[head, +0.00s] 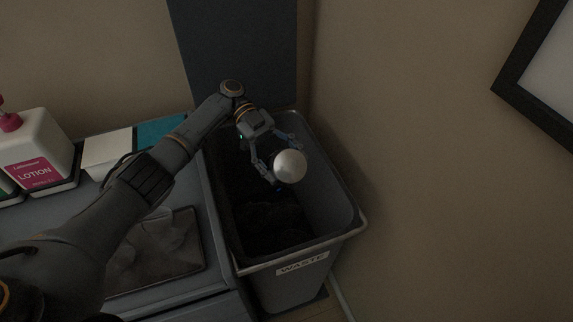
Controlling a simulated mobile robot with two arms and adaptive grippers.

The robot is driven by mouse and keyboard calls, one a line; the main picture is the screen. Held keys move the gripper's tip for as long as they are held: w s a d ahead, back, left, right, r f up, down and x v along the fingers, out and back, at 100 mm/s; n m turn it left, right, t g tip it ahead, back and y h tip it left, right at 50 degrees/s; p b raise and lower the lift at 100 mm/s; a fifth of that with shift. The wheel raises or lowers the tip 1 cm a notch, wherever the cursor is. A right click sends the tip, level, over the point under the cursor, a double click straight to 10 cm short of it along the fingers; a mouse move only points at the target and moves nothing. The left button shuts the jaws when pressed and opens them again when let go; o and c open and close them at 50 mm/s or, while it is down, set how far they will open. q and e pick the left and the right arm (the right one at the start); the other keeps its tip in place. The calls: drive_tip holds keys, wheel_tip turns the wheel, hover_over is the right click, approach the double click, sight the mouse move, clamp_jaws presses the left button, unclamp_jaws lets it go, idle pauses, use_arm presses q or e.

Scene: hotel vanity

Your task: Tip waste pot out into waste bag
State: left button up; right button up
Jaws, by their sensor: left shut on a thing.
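The waste bag is a dark lining inside a grey bin (350,232) labelled WASTE, which stands beside the vanity. The dark bag (268,222) shows in the bin's mouth. My left gripper (278,170) reaches in from the left over the bin's opening. It is shut on a small pale, rounded pot (291,166). The pot shows a smooth, round face towards the camera, and its opening is hidden. No contents are visible falling from it. My right gripper is not in view.
The vanity top (215,262) lies left of the bin, with a dark tray (165,262) on it. A lotion bottle (38,155) and a pale box (108,153) stand at its back. Walls close in behind and right of the bin. A framed picture (535,75) hangs at right.

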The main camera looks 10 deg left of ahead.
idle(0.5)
use_arm(q)
wheel_tip(320, 180, up, 3)
drive_tip(key=shift+f+p, duration=0.2)
drive_tip(key=shift+p, duration=0.1)
drive_tip(key=shift+r, duration=0.15)
wheel_tip(320, 180, down, 3)
drive_tip(key=b, duration=0.4)
drive_tip(key=shift+b, duration=0.35)
drive_tip(key=shift+w, duration=0.1)
drive_tip(key=shift+r, duration=0.1)
